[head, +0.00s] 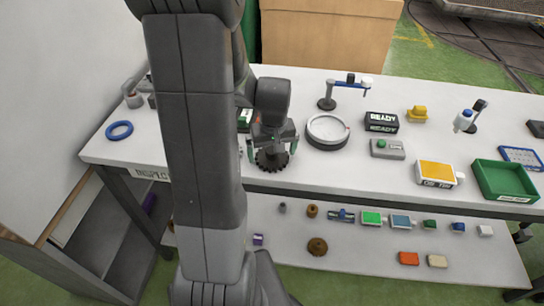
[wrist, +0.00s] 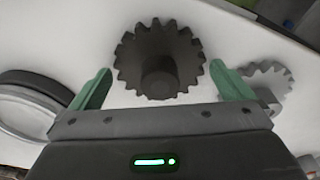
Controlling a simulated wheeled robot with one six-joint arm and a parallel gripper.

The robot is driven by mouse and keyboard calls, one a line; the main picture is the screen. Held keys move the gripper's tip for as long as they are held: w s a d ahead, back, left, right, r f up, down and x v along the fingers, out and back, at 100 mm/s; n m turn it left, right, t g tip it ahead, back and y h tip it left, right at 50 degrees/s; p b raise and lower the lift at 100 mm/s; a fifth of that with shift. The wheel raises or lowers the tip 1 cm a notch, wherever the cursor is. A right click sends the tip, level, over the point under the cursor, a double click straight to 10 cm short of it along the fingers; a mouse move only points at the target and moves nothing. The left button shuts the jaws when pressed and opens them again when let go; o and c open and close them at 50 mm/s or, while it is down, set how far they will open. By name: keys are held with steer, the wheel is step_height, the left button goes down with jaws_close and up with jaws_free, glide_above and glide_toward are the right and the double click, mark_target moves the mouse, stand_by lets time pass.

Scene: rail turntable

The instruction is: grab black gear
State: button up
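The black gear (wrist: 137,62) lies on the white tabletop, teeth outward, with a round dark hub (wrist: 158,76) standing up toward the camera. In the wrist view it sits between and just beyond the two green fingertips of my gripper (wrist: 163,88), which are spread wide with gaps at both sides. In the head view my gripper (head: 272,146) points down over the black gear (head: 272,162), which shows below the fingers near the table's front edge. My gripper is open and holds nothing. The hub is partly hidden by my gripper in the head view.
A light grey gear (wrist: 270,82) lies close to the right finger in the wrist view. A round dish with a dark rim (head: 327,131) stands to the right in the head view. A blue ring (head: 119,130) lies at the left. A lower shelf (head: 380,262) holds several small parts.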

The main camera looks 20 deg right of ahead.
steer(key=c, duration=1.1)
steer(key=shift+o, duration=0.2)
steer(key=shift+r, duration=0.15)
